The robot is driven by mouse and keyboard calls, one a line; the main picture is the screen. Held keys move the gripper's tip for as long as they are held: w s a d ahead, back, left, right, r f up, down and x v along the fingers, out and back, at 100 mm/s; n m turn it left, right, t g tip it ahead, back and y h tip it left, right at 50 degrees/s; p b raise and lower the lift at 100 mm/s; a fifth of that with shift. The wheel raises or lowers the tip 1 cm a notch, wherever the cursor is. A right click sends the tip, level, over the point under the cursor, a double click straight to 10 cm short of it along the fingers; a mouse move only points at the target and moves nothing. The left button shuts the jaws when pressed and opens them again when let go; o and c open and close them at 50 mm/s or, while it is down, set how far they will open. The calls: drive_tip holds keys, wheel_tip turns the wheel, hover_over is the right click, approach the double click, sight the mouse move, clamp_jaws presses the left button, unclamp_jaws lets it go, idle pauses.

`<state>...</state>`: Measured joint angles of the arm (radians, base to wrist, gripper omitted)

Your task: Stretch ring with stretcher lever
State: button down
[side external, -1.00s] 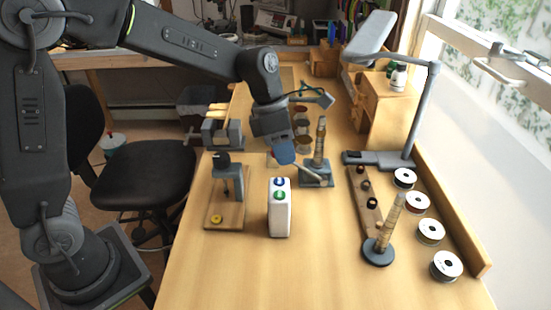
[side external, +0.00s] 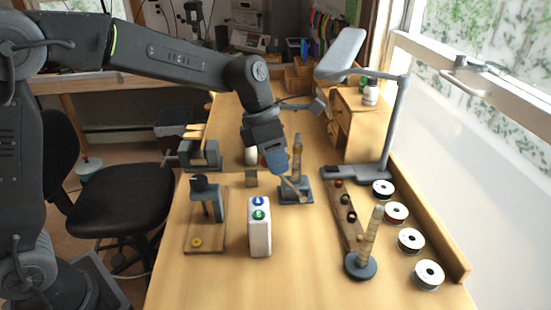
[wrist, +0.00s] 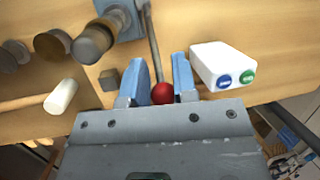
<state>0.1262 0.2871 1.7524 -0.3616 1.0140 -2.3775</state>
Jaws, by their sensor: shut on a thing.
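The ring stretcher is a blue-grey base (side external: 297,191) with an upright tapered wooden mandrel (side external: 298,155), near the middle of the bench. Its thin lever (wrist: 152,45) runs from the base to a red ball knob (wrist: 162,93). My gripper (wrist: 160,88) is shut on this knob, with a blue finger on each side of it. I cannot make out a ring on the mandrel.
A white box (side external: 260,232) with blue and green round marks stands close in front of the stretcher. A second mandrel on a round base (side external: 361,266), a ring board (side external: 346,222) and several spools (side external: 396,213) are to the right. A lamp (side external: 390,130) stands behind.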

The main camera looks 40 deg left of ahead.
drive_tip(key=shift+d, duration=0.1)
drive_tip(key=c, duration=0.9)
unclamp_jaws()
drive_tip(key=shift+c, duration=0.2)
drive_tip(key=v, duration=1.3)
drive_tip(key=shift+r, duration=0.35)
drive_tip(key=shift+s, duration=0.1)
